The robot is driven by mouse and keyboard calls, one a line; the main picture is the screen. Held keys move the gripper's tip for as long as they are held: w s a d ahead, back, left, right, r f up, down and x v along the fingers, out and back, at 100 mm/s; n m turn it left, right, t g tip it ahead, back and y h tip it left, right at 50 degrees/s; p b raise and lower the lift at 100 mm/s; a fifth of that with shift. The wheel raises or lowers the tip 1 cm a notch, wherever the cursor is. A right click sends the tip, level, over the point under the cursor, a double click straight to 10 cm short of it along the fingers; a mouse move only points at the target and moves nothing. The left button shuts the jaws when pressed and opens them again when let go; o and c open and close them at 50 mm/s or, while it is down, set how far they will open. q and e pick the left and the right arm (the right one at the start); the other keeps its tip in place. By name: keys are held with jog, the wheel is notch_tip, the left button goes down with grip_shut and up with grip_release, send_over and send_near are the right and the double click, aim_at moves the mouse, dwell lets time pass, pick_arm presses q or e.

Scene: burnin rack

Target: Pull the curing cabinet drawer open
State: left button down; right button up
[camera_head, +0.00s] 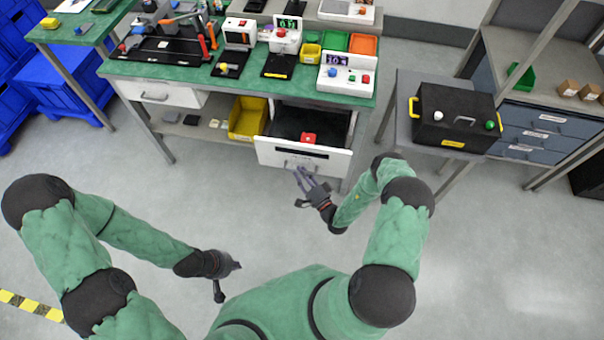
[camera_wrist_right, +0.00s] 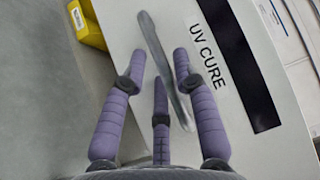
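The curing cabinet drawer (camera_head: 270,151) stands pulled out under the green-topped bench, with its dark inside showing. Its white front reads "UV CURE" in the right wrist view (camera_wrist_right: 220,130). A grey bar handle (camera_wrist_right: 153,40) runs across that front. My right gripper (camera_head: 306,177) is at the drawer front by the handle. In the right wrist view its purple fingers (camera_wrist_right: 160,58) are spread, with the handle between them; contact is not clear. My left gripper (camera_head: 232,266) hangs low over the floor, away from the bench; its fingers are too small to read.
A red item (camera_head: 308,138) lies in the drawer. A yellow bin (camera_head: 248,118) stands on the shelf left of it. A black case (camera_head: 453,118) sits on a small table at the right. The floor before the drawer is clear apart from my arms.

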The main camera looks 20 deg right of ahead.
jog(key=v, duration=1.2)
dwell(0.6)
jog(key=s+a+r+n+g+y, duration=0.1)
jog(key=s+a+n+g+y, duration=0.1)
jog(key=a+g+y, duration=0.5)
jog(key=s+a+r+n+g+y, duration=0.1)
jog(key=s+a+n+g+y, duration=0.2)
jog(key=a, duration=0.6)
jog(key=s+a+n+g, duration=0.3)
jog(key=s+a+g, duration=0.2)
jog(key=s+g, duration=0.5)
jog(key=s+d+f+n+g+h, duration=0.1)
jog(key=s+d+n+g+h, duration=0.25)
jog(key=s+h, duration=0.2)
jog(key=w+d+r+t+h, duration=0.1)
jog(key=w+r+t+h, duration=0.2)
jog(key=w, duration=0.5)
jog(key=shift+w+d+t+h, duration=0.35)
jog(key=shift+t+h, duration=0.3)
jog(key=shift+t, duration=0.2)
